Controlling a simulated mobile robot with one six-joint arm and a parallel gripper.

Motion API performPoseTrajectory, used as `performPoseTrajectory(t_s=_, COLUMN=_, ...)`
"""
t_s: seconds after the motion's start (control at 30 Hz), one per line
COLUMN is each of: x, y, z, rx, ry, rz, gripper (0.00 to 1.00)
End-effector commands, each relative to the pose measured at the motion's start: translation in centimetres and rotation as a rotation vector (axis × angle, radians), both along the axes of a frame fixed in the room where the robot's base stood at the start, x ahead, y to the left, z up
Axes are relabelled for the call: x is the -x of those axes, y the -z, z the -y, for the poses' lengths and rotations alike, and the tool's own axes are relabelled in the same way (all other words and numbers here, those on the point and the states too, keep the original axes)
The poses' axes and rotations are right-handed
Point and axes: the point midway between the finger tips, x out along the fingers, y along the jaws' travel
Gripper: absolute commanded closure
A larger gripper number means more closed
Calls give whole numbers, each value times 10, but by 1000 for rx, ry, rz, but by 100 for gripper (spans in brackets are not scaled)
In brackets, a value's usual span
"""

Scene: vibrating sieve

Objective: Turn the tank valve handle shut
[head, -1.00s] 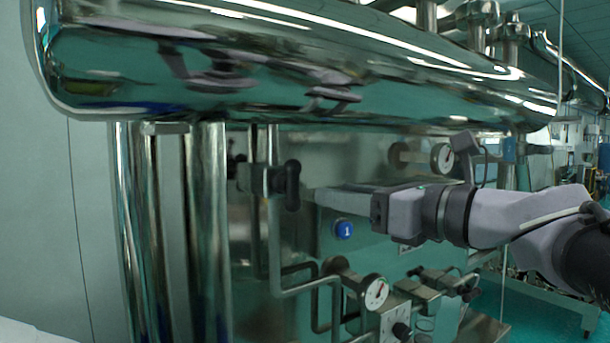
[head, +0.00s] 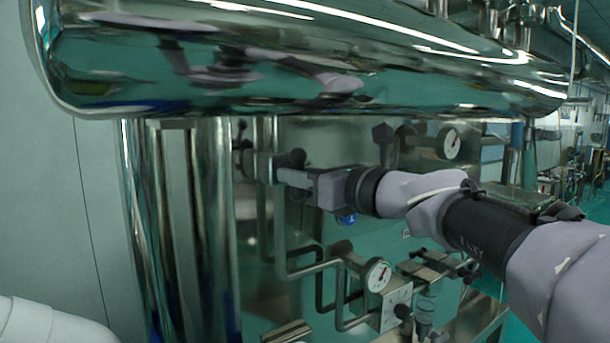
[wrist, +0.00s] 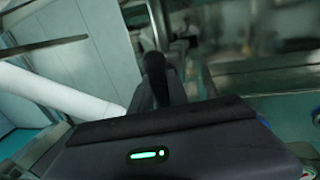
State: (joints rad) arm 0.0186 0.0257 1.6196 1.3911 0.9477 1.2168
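The tank valve handle (head: 297,158) is black and sits on a steel valve in the pipework beneath the big tank. In the wrist view the dark handle (wrist: 155,75) rises just beyond my gripper body. The fingertips seem to be at or very near the handle. I cannot tell whether they touch it or how far they are apart.
A polished horizontal tank (head: 300,85) hangs over the arm. A thick steel column (head: 215,220) stands left of the valve. Bent pipes and a lower gauge (head: 377,275) lie below, and another gauge (head: 452,144) is at the right.

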Motion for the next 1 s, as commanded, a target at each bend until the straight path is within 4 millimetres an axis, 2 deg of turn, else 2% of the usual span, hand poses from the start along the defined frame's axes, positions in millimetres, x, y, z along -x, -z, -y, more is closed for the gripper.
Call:
performPoseTrajectory(t_s=0.47, x=0, y=0, z=0, rx=49, ry=1, rz=34, gripper=100)
performPoseTrajectory(t_s=1.0, x=0, y=2, z=0, rx=428, ry=1, rz=289, gripper=100)
